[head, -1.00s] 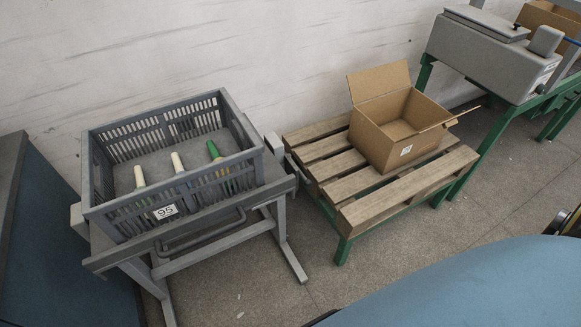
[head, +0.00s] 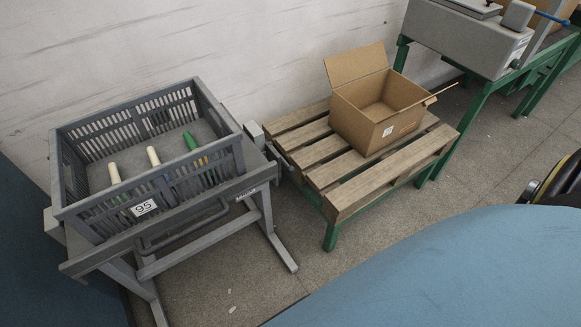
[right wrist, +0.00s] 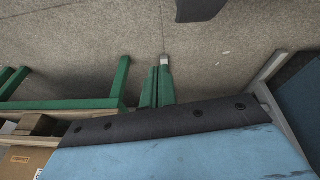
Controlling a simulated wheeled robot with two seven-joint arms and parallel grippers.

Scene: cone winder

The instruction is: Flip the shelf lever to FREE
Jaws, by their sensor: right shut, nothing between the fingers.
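The shelf lever cannot be made out for certain. A grey stand (head: 218,197) at left holds a slatted grey crate (head: 228,157) marked 95. Its front rail carries a small label (head: 247,190), too small to read. A small grey box (head: 253,131) with a dark part beside it sits at the stand's right end, facing the pallet. Only a dark tip of my right gripper (right wrist: 200,8) shows, at the top edge of the right wrist view; it is shut and empty over the floor, apart from everything. My left gripper is not in view.
White and green rods stand in the crate. A wooden pallet (head: 346,203) on green legs bears an open cardboard box (head: 372,128). A grey machine (head: 463,40) on a green frame stands at top right. A blue surface (head: 470,270) covers the lower right. Floor (head: 262,285) is free before the stand.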

